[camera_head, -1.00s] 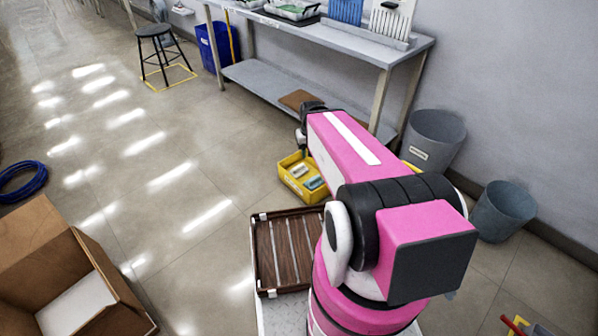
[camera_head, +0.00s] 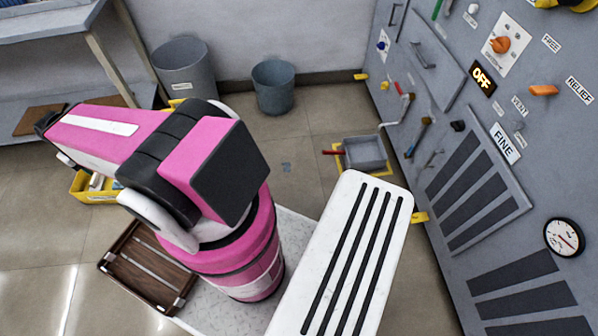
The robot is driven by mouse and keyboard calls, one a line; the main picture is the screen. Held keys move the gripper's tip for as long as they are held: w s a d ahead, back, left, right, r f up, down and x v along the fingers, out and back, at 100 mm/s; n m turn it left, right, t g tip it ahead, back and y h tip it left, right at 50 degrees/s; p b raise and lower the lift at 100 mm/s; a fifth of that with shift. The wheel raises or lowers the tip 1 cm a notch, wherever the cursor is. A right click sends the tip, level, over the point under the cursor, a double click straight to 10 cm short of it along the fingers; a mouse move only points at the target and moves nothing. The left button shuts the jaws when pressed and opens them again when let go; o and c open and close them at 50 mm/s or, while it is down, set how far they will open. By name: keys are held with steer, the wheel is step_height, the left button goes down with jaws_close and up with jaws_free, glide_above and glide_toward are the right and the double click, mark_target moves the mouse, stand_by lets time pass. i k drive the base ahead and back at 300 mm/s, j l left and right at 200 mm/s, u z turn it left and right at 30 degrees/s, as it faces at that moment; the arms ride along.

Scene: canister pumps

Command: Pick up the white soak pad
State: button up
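I cannot pick out a white soak pad for certain in the present view. A yellow bin (camera_head: 98,199) stands on the floor at the left, partly covered by my pink arm. A small pale item (camera_head: 97,182) shows inside it, too small to name. My arm reaches left above the bin, and its far end is a dark joint. My gripper's fingers are hidden behind or below the arm, so what they hold does not show.
A brown slatted tray (camera_head: 112,264) lies beside my base. Two grey buckets (camera_head: 186,75) (camera_head: 273,88) stand by the wall. A grey pan (camera_head: 365,153) sits on the floor by a control panel (camera_head: 470,130) with a lit OFF sign.

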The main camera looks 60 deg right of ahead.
mark_target(97, 183)
steer(key=k+z, duration=0.15)
steer(key=z, duration=0.2)
steer(key=k+z, duration=0.1)
steer(key=z, duration=0.25)
steer(key=k+l+z, duration=0.1)
steer(key=z, duration=0.2)
steer(key=j+z, duration=0.25)
steer(key=z, duration=0.25)
steer(key=j+z, duration=0.25)
steer(key=z, duration=0.25)
steer(key=j+z, duration=0.25)
steer(key=z, duration=0.2)
steer(key=i+j, duration=0.25)
steer(key=i, duration=0.15)
steer(key=k, duration=0.5)
steer(key=u, duration=1.55)
steer(key=i+l+u, duration=0.15)
steer(key=l+u, duration=0.25)
steer(key=i+l+u, duration=0.15)
steer(key=u, duration=0.3)
steer(key=i+j+z, duration=0.3)
steer(key=j, duration=0.25)
steer(key=i+j+z, duration=0.15)
steer(key=j, duration=0.15)
steer(key=i+j+z, duration=0.2)
steer(key=j, duration=0.15)
steer(key=k+l, duration=0.05)
steer(key=k, duration=0.05)
